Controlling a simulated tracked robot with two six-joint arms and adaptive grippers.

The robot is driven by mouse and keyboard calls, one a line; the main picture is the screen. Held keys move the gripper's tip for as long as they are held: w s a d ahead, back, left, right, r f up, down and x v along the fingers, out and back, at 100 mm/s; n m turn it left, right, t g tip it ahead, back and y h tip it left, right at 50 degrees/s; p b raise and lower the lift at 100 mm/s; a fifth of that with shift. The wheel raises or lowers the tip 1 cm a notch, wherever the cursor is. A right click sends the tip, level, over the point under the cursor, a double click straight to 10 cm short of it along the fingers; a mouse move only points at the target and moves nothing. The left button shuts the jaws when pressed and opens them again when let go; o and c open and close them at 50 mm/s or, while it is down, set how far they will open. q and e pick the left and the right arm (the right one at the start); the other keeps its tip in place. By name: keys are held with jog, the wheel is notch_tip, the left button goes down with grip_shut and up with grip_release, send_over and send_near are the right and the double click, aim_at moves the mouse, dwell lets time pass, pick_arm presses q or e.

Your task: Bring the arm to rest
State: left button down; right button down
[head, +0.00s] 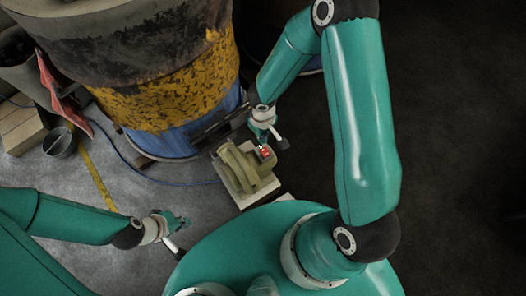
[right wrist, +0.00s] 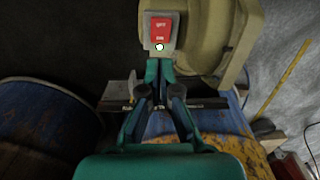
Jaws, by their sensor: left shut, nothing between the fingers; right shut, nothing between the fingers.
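My right gripper (head: 264,136) is shut and empty, reaching down beside the barrel at the olive blower (head: 238,168). In the right wrist view its closed fingertips (right wrist: 159,66) point at a red switch (right wrist: 162,28) on a pale plate on the blower. The tips are just below a small white-green spot at the switch's lower edge. I cannot tell whether they touch it. The red switch also shows in the head view (head: 265,153). My left gripper (head: 180,220) is shut and empty over the grey floor at lower left, apart from everything.
The barrel oven (head: 175,95), with worn yellow and blue paint, stands behind the blower. A metal bucket (head: 59,143), a wooden block (head: 20,128) and a red cloth (head: 52,85) lie left. A yellow strip (head: 98,178) and blue cable cross the floor. The right side is dark and clear.

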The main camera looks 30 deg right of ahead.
dwell(0.4)
jog(key=s+a+f+m+g+y, duration=0.25)
jog(key=s+a+m+y, duration=0.2)
jog(key=s+a, duration=0.7)
notch_tip(320, 180, up, 24)
jog(key=w+d+t+p, duration=0.1)
jog(key=d+t+p, duration=0.1)
jog(key=p, duration=2.3)
jog(key=shift+d+n+t, duration=0.35)
jog(key=shift+n+t, duration=0.1)
jog(key=shift+t, duration=0.1)
jog(key=shift+w+r+h, duration=0.1)
jog(key=shift+h, duration=0.15)
